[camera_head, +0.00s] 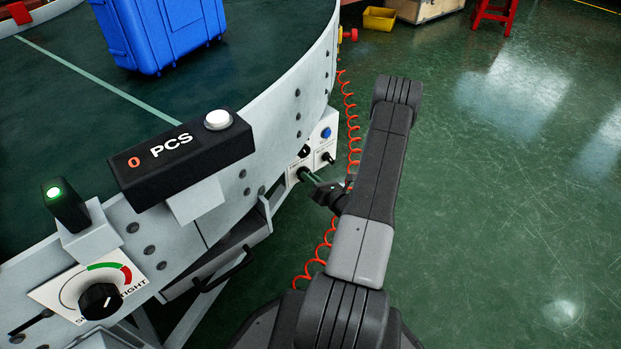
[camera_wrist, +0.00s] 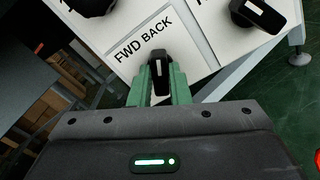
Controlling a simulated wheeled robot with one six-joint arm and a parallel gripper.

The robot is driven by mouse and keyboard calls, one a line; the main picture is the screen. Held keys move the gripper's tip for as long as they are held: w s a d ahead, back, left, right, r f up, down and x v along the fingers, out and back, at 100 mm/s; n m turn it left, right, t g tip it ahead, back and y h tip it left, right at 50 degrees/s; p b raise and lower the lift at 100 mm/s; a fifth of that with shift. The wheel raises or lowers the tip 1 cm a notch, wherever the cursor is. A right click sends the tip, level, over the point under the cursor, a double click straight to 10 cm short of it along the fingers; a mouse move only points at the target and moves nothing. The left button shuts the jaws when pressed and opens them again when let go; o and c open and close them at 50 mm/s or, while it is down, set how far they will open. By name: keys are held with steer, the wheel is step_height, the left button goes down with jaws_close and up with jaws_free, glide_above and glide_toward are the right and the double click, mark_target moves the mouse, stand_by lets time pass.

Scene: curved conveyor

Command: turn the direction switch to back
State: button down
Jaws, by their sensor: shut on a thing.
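The direction switch (camera_wrist: 158,68) is a black knob with a white pointer line, on a white panel (camera_wrist: 125,82) marked FWD BACK. In the wrist view the pointer stands nearly upright in the picture, aimed toward the word BACK. My gripper (camera_wrist: 160,84) has its green fingers on both sides of the knob and is shut on it. In the head view my gripper (camera_head: 304,174) reaches the lower part of the white control panel (camera_head: 326,136) on the conveyor's side. The switch is too small and covered to read there.
Another black knob (camera_wrist: 260,14) sits right of the switch, and one more (camera_wrist: 92,5) at upper left. A blue button (camera_head: 326,132) is on the panel. A coiled red hose (camera_head: 350,120) hangs beside it. Floor at right is clear.

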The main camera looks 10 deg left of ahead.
steer(key=c, duration=1.4)
jaws_free()
steer(key=shift+o, duration=0.2)
steer(key=p+v, duration=0.3)
steer(key=v, duration=1.1)
steer(key=shift+a, duration=0.15)
steer(key=b+x, duration=0.3)
steer(key=x, duration=1)
steer(key=shift+w+a, duration=0.25)
steer(key=shift+w, duration=0.05)
steer(key=shift+d, duration=0.1)
